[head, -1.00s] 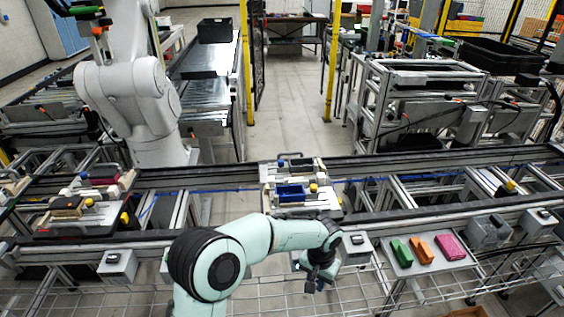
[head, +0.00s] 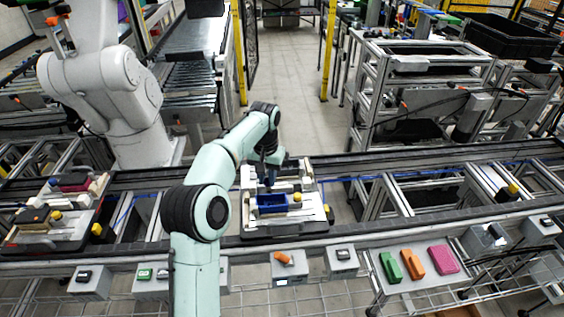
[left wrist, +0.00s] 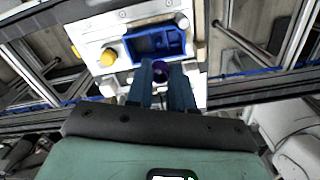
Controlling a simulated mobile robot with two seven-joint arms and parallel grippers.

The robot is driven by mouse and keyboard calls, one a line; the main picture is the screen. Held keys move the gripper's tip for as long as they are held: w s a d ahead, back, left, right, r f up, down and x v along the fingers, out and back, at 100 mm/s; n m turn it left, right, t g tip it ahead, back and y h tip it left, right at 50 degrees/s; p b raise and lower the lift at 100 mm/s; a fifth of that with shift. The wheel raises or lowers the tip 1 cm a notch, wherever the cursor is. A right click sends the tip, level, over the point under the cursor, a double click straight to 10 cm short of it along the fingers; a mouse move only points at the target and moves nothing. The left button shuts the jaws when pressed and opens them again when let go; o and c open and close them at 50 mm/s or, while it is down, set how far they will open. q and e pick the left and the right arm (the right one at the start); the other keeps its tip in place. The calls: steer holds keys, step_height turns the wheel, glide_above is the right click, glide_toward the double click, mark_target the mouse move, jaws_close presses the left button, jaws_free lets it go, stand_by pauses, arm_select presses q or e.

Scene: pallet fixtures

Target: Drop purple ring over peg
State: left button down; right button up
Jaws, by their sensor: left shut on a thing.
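My left gripper (head: 270,184) points down over the white pallet fixture (head: 248,222) on the conveyor, just behind its blue bin (head: 271,203). In the left wrist view its two blue fingers (left wrist: 161,72) are shut on a small dark purple ring (left wrist: 160,67), beside the blue bin (left wrist: 158,44). The ring is partly hidden between the fingers, and I cannot make it out in the head view. I cannot pick out a peg under the ring; the fingers cover that spot. My right gripper is not in view.
A yellow knob (head: 297,197) stands beside the bin on the fixture. Another loaded pallet (head: 50,225) sits to the left on the conveyor. Green, orange and pink blocks (head: 444,259) lie on a front shelf. The conveyor right of the fixture is clear.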

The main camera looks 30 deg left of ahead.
arm_select(q)
steer(key=f, duration=0.5)
steer(key=shift+w+f, duration=0.2)
steer(key=shift+f, duration=0.05)
steer(key=shift+s+f+b, duration=0.1)
steer(key=shift+f+b, duration=0.25)
steer(key=shift+f, duration=0.4)
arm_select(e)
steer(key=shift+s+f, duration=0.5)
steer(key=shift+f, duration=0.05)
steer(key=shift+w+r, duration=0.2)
arm_select(q)
steer(key=shift+f, duration=0.2)
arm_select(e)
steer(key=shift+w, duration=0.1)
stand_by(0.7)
arm_select(q)
steer(key=shift+p, duration=0.4)
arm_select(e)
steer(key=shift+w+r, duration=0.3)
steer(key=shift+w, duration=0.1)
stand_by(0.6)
